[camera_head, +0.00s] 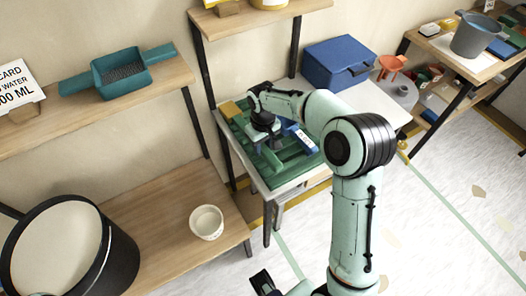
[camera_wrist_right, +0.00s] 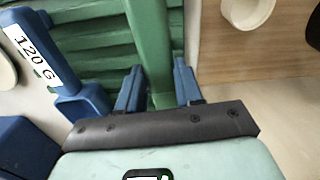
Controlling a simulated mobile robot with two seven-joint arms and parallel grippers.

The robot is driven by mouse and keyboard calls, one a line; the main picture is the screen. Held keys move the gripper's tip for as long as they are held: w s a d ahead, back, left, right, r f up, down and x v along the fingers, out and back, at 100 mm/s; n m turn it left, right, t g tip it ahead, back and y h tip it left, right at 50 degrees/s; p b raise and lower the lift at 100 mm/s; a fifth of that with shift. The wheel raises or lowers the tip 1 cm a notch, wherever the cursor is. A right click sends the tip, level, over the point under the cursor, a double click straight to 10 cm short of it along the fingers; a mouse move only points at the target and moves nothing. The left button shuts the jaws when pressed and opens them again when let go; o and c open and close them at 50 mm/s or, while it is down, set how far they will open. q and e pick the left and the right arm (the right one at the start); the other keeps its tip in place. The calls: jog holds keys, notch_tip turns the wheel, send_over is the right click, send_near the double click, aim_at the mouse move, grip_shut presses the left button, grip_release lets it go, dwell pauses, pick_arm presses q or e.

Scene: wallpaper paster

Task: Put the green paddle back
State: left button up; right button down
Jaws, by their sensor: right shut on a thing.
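The green paddle (camera_wrist_right: 148,35) shows in the right wrist view as a green bar running up between the two blue fingers of my right gripper (camera_wrist_right: 158,78). The fingers are shut on it. In the head view my right gripper (camera_head: 266,128) is low over a dark green slatted tray (camera_head: 305,168) on a small table, and the arm hides part of it. The slats also show in the wrist view (camera_wrist_right: 85,42), beside the paddle. The paddle's far end is out of the wrist picture. My left gripper is not clearly seen.
A blue tool labelled 120 G (camera_head: 302,139) lies close to the right gripper. A yellow block (camera_head: 230,110) is at the tray's corner. A blue box (camera_head: 338,62) stands behind. A white bowl (camera_head: 206,222) and a black drum (camera_head: 75,250) are at the left.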

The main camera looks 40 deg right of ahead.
jog(key=shift+s+f, duration=0.1)
jog(key=shift+f, duration=1.8)
jog(key=c, duration=1)
grip_release()
jog(key=shift+o, duration=1.3)
jog(key=shift+f, duration=0.1)
notch_tip(320, 180, up, 13)
jog(key=p, duration=0.1)
jog(key=shift+w+r, duration=0.2)
jog(key=shift+a, duration=0.1)
